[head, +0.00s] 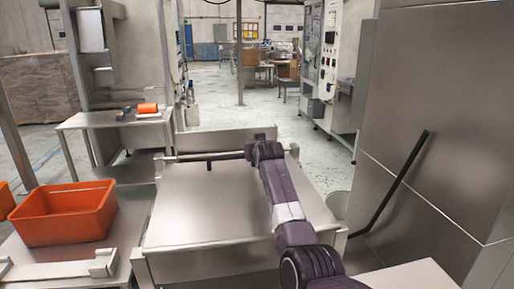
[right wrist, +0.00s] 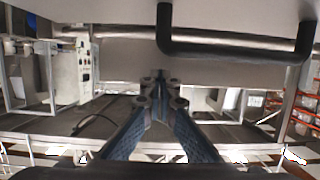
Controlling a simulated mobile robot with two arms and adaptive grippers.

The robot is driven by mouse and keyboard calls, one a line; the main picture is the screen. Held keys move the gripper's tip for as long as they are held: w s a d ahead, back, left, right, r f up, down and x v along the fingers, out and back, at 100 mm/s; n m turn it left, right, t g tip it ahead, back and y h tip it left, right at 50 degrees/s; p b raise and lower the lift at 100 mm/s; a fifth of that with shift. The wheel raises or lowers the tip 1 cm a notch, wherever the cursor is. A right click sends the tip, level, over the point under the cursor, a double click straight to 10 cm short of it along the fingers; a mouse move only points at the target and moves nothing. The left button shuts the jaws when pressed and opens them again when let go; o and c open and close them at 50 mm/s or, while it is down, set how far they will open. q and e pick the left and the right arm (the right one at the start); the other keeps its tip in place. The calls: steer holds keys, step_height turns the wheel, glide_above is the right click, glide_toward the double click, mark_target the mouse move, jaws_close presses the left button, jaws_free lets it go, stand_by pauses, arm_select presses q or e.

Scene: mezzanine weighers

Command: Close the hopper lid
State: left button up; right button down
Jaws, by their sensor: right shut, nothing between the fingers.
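The hopper lid (head: 205,210) is a broad steel plate in the middle of the head view, lying nearly flat. I cannot tell whether it sits fully down. A black bar handle (head: 212,156) runs along its far edge. In the right wrist view the black handle (right wrist: 235,47) joins a pale panel at the top. My right arm reaches across the plate to its far edge; its fingers are hidden in the head view. In the right wrist view my right gripper (right wrist: 160,88) is shut and empty, below and left of the handle's long bar. My left gripper is not in view.
An orange bin (head: 68,222) stands on a steel surface at left. A small steel table (head: 95,120) with an orange item stands behind it. A tall steel cabinet (head: 430,110) with a black bar closes off the right. Open floor (head: 225,100) lies beyond the hopper.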

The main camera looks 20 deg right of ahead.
steer(key=v, duration=0.8)
stand_by(0.4)
